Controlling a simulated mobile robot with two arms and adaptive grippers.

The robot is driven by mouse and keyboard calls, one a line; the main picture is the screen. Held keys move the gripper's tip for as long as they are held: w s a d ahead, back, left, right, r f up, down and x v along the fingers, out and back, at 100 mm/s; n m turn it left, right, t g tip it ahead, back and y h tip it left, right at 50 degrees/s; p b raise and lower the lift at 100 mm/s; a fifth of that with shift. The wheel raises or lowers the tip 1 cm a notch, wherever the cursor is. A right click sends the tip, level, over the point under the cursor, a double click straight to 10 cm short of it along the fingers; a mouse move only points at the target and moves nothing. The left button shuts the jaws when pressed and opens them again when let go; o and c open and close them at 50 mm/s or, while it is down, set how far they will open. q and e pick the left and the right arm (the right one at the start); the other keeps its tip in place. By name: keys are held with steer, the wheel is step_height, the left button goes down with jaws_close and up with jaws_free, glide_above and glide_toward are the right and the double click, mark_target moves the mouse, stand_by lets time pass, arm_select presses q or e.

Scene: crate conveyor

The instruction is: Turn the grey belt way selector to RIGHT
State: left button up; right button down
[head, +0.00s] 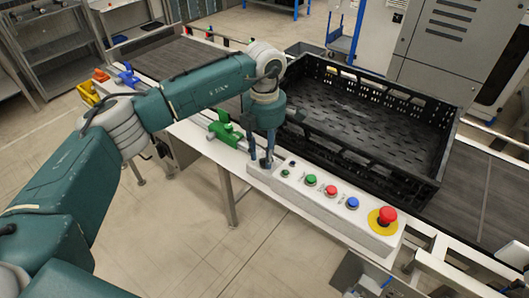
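The white control box (344,221) runs along the front edge of the conveyor, with a row of buttons on its top. My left gripper (262,162) points down at the left end of this box, fingertips at its top face. The grey belt way selector cannot be made out clearly; a small dark part shows at the fingertips, and the fingers hide most of that spot. I cannot tell whether the fingers are closed on anything or which way the selector points. My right gripper is not in view.
A large black crate (427,190) sits on the belt (467,190) just behind the box. Green (311,180), red (331,191) and blue (352,203) buttons and a red emergency stop (388,215) lie to the right. A green clamp-like part (224,129) is left of the gripper.

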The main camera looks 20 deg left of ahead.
arm_select(q)
step_height(320, 180, up, 12)
stand_by(0.4)
steer(key=shift+f, duration=0.1)
